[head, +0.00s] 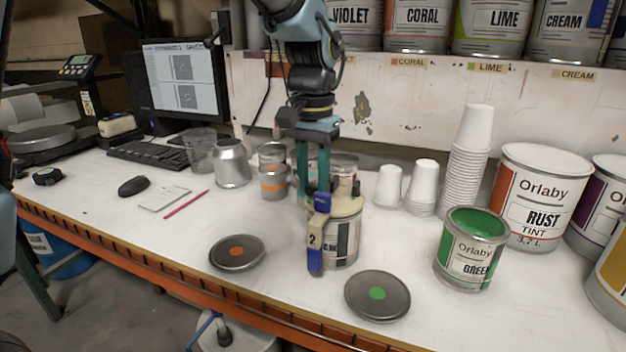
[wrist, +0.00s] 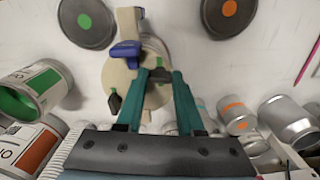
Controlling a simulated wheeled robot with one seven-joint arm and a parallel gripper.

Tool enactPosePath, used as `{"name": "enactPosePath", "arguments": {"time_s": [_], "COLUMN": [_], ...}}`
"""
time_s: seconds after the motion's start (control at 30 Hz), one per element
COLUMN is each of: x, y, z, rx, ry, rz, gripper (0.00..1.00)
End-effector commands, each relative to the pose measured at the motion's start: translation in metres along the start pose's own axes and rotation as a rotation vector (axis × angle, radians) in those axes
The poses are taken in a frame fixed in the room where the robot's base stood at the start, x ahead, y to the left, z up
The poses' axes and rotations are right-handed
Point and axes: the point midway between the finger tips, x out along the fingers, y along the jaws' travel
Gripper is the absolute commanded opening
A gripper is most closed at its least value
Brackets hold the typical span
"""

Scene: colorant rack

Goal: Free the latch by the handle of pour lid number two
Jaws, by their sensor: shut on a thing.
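Pour lid number two (head: 345,203) sits on a small can (head: 342,240) near the bench's front edge; its cream top shows in the wrist view (wrist: 150,98). Its handle (head: 316,240) points toward the front, carries a "2", and has a blue lever (head: 322,201) at its top, also seen in the wrist view (wrist: 125,52). My gripper (head: 314,188) points down at the lid, just behind the lever. Its teal fingers are shut on a small black latch (wrist: 160,75) on the lid, mostly hidden in the head view. Another black latch (wrist: 115,101) is across the lid.
Loose lids with an orange dot (head: 237,253) and a green dot (head: 377,295) lie in front. An open green can (head: 470,247) and cup stacks (head: 466,170) stand right. Metal cans (head: 232,163) stand left. A shelf of large cans is behind.

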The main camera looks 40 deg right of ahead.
Motion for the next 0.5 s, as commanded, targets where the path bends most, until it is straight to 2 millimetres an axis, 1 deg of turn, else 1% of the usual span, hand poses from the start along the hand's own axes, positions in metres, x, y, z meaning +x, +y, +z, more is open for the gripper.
{"name": "enactPosePath", "arguments": {"time_s": [0.4,0.43,0.5], "x": [-0.0003,-0.0003,-0.0003], "y": [0.0,0.0,0.0], "z": [-0.0002,-0.0002,-0.0003], "rx": [-0.005,-0.005,-0.004], "ry": [0.001,0.001,0.001], "rz": [0.0,0.0,0.0], "gripper": [0.0,0.4,0.48]}}
